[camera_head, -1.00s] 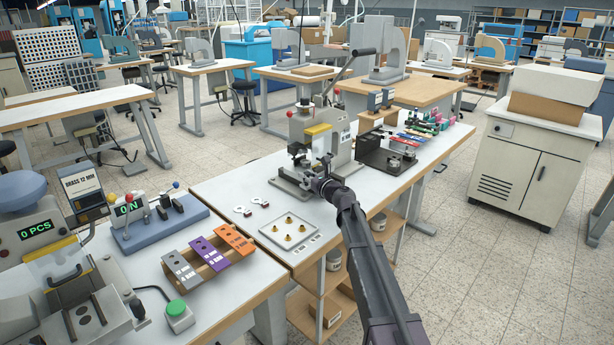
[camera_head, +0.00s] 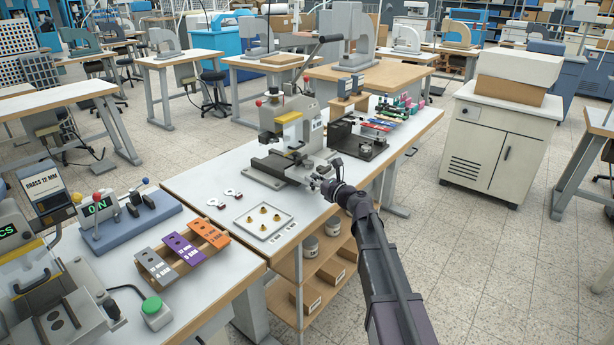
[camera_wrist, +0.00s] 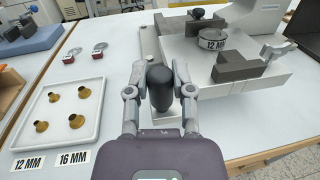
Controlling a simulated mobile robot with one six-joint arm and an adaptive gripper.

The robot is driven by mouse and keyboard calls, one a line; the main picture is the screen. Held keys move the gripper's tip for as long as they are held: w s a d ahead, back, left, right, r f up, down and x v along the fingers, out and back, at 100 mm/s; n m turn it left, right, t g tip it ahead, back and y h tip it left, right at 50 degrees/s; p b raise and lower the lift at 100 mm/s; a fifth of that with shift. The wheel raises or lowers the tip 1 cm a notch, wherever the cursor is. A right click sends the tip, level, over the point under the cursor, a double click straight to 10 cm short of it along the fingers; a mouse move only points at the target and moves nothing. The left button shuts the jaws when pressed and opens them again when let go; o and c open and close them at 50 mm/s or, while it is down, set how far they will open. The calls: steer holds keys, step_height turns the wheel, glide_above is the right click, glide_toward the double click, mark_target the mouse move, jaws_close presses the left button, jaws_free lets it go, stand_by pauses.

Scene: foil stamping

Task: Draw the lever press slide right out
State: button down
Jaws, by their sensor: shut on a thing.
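The lever press (camera_head: 292,125) stands on the white table with its lever raised up and to the right. My gripper (camera_head: 318,181) is at the front right of the press, near the table's front edge. In the wrist view my gripper (camera_wrist: 160,80) has its two fingers closed around an upright black knob (camera_wrist: 160,92). Behind the knob a grey rail (camera_wrist: 148,45) runs back toward the press. To its right lies a light plate (camera_wrist: 262,84) carrying a round piece marked 12 MM (camera_wrist: 212,39) and a dark block (camera_wrist: 240,66). The joint between knob and slide is hidden.
A white tray (camera_head: 248,232) with several brass pieces lies left of my gripper, with two small tagged rings (camera_head: 222,199) behind it. A black fixture (camera_head: 355,148) stands right of the press. The floor (camera_head: 470,260) right of the table is clear.

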steer(key=shift+s, duration=0.2)
steer(key=shift+c, duration=2.4)
jaws_free()
steer(key=shift+d, duration=0.1)
steer(key=v, duration=1.2)
steer(key=shift+w, duration=0.1)
